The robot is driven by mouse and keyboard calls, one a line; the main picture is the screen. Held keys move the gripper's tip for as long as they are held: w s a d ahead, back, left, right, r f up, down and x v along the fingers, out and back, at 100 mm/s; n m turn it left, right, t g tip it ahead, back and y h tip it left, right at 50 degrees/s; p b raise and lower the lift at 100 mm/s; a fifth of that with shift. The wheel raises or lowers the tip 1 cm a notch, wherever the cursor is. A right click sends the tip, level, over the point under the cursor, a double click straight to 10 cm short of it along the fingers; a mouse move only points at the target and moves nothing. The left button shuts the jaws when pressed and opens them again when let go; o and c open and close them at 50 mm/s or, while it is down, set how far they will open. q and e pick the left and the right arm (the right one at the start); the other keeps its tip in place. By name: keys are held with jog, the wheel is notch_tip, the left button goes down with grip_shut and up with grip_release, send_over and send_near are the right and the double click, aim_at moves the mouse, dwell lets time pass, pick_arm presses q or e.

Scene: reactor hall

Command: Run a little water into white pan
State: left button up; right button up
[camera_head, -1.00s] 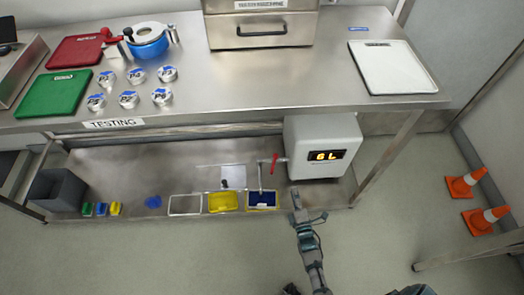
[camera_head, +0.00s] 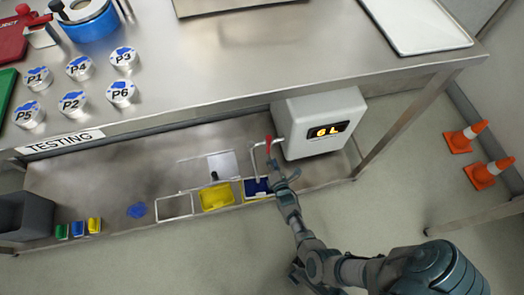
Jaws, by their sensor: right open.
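The white pan (camera_head: 175,218) is on the lower shelf, at the left of a row of three pans, and looks empty. A yellow pan (camera_head: 216,196) is beside it. A blue pan (camera_head: 252,188) sits under the spout of the white water dispenser (camera_head: 322,108), whose display reads 6 L. The dispenser has a red tap lever (camera_head: 268,146), upright above the spout. My right gripper (camera_head: 284,178) is open and empty in front of the blue pan's right side, just below the lever. It partly hides the pan. My left gripper is out of view.
The steel tabletop (camera_head: 220,70) overhangs the shelf and carries several labelled jars and a white tray (camera_head: 415,22). A grey bin (camera_head: 25,215) and small coloured blocks stand at the shelf's left. A table leg and orange cones (camera_head: 465,136) are at the right.

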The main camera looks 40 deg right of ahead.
aim_at(268, 152)
jog(key=x, duration=0.1)
jog(key=b+x, duration=0.1)
jog(key=x, duration=0.1)
jog(key=b+x, duration=0.1)
jog(key=shift+w+f, duration=0.1)
jog(key=shift+f, duration=0.25)
jog(key=shift+w+d+r, duration=0.25)
jog(key=shift+w+r, duration=0.05)
jog(key=shift+w, duration=0.2)
grip_shut()
